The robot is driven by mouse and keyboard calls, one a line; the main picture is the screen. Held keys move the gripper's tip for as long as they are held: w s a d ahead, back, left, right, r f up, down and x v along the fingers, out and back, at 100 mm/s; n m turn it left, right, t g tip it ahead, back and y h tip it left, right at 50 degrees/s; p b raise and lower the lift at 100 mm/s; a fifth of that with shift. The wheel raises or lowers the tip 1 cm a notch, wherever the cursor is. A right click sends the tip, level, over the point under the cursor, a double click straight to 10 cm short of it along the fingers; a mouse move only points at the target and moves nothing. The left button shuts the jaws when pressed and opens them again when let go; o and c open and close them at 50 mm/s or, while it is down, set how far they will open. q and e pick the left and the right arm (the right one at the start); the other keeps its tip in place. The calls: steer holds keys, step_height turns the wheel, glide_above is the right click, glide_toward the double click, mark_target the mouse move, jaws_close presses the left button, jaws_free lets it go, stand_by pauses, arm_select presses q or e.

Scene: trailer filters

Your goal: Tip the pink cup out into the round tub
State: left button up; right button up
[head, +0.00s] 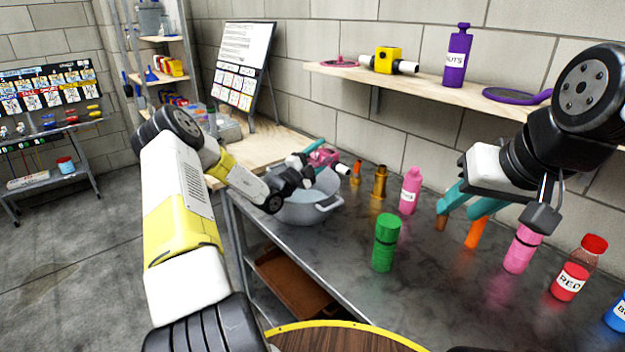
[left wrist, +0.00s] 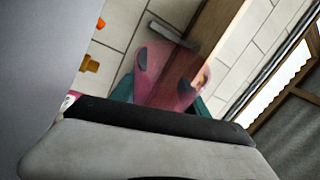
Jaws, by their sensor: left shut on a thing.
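The pink cup (head: 323,157) is in my left gripper (head: 318,158), above the rim of the round grey tub (head: 311,211) on the metal counter. In the left wrist view the pink cup (left wrist: 165,82) looks see-through and sits between the teal fingers of my left gripper (left wrist: 160,98). The cup appears tilted; its mouth and contents cannot be made out clearly. The tub's inside is partly hidden by my left arm. My right gripper (head: 463,207) is over the right of the counter, its teal fingers apart with nothing seen between them.
A green bottle (head: 385,243), a pink bottle (head: 410,192) and a brass-coloured piece (head: 379,183) stand right of the tub. An orange piece (head: 475,232), another pink bottle (head: 522,248) and a red bottle (head: 571,280) stand near my right gripper. A wall shelf (head: 420,83) runs above.

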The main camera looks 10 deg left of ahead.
arm_select(q)
steer(key=shift+a+r+n+t, duration=0.2)
steer(key=shift+r+n+t, duration=0.1)
steer(key=shift+r+n, duration=0.2)
steer(key=shift+w+a+r+n+t+y, duration=0.2)
steer(key=shift+a+n+t+y, duration=0.25)
steer(key=shift+n, duration=0.65)
steer(key=shift+w+a+r+n+t+y, duration=0.1)
steer(key=shift+a+r+n+t+y, duration=0.25)
steer(key=shift+n, duration=0.75)
stand_by(0.5)
steer(key=shift+f, duration=0.1)
stand_by(0.8)
